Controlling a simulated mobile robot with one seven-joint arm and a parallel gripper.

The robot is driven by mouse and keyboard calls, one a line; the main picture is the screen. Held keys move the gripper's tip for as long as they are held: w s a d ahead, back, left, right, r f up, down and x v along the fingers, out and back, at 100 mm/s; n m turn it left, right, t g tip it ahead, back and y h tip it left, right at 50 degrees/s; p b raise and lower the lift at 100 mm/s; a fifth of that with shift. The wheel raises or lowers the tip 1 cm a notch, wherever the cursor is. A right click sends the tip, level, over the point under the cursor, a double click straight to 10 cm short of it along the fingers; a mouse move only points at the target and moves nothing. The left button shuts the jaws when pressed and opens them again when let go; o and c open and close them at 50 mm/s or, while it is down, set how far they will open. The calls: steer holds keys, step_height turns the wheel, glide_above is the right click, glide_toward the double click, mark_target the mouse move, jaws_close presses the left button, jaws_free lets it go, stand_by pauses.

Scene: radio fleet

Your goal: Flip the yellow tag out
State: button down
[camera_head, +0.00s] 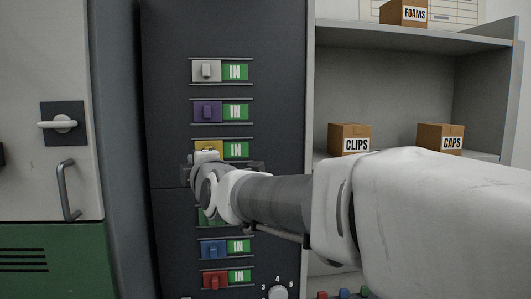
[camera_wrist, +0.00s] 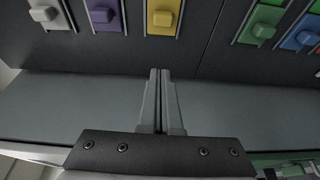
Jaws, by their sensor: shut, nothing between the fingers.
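The yellow tag (camera_head: 209,147) is on a dark upright panel, in a row between two rails, with a green "IN" label (camera_head: 235,149) showing to its right. My arm partly hides it from below in the head view. In the wrist view the yellow tag's knob (camera_wrist: 163,18) is at the top, slightly right of middle. My gripper (camera_wrist: 160,71) is shut and empty, its fingertips pointing toward the yellow tag with a gap in the picture. In the head view the gripper body is just in front of and below the yellow row; its fingertips are hidden.
White (camera_head: 206,70) and purple (camera_head: 207,111) tags sit above, both beside "IN". Green (camera_wrist: 263,31), blue (camera_head: 213,248) and red (camera_head: 215,279) tags sit below. A numbered dial (camera_head: 278,292) is lower right. Shelves with boxes (camera_head: 350,138) stand right, partly behind my arm.

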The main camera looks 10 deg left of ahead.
steer(key=shift+a+r, duration=0.1)
steer(key=shift+a, duration=0.1)
steer(key=p+x, duration=0.3)
steer(key=x, duration=0.7)
steer(key=shift+w+r, duration=0.15)
steer(key=d, duration=0.2)
steer(key=d+p, duration=0.1)
steer(key=d, duration=0.1)
steer(key=shift+w, duration=0.3)
